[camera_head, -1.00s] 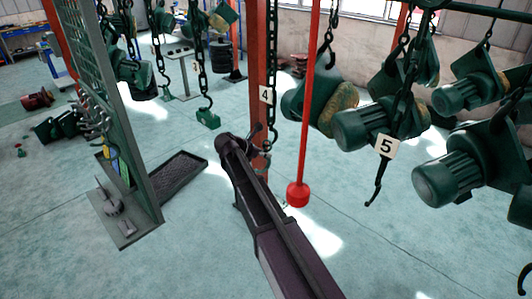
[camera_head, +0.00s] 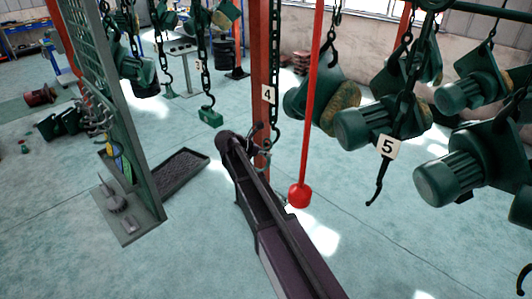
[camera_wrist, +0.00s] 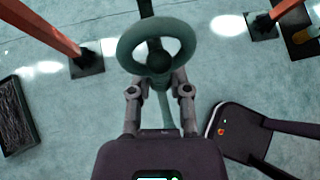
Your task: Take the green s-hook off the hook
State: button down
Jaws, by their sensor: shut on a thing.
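The green s-hook (camera_wrist: 125,50) shows in the wrist view as a grey-green ring-like curve just beyond my fingers. My gripper (camera_wrist: 160,90) is shut on its lower part. A dark rounded piece, perhaps the hook, shows inside the curve (camera_wrist: 158,62); I cannot tell whether the two touch. In the head view my gripper (camera_head: 258,143) is at the lower end of the chain (camera_head: 276,75) beside tag 4 (camera_head: 268,95). My own arm and the small size hide the s-hook's details there.
An orange-red post (camera_head: 260,45) stands close behind my gripper. A red rod with a red knob (camera_head: 299,195) hangs just to the right. Green hoist motors (camera_head: 365,128) and a hook by tag 5 (camera_head: 388,146) are further right. A grid rack (camera_head: 118,95) stands left.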

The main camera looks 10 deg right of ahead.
jog(key=shift+s+a+r, duration=0.25)
jog(key=shift+s+a, duration=0.2)
jog(key=shift+a, duration=0.15)
jog(key=shift+s+a+r, duration=0.25)
jog(key=shift+s+a, duration=0.15)
jog(key=shift+a, duration=0.2)
dwell(0.6)
jog(key=s+a+f+b, duration=0.2)
jog(key=s+a, duration=0.4)
jog(key=a, duration=0.3)
jog(key=shift+s, duration=0.2)
dwell(0.8)
notch_tip(320, 180, down, 17)
jog(key=b, duration=1.7)
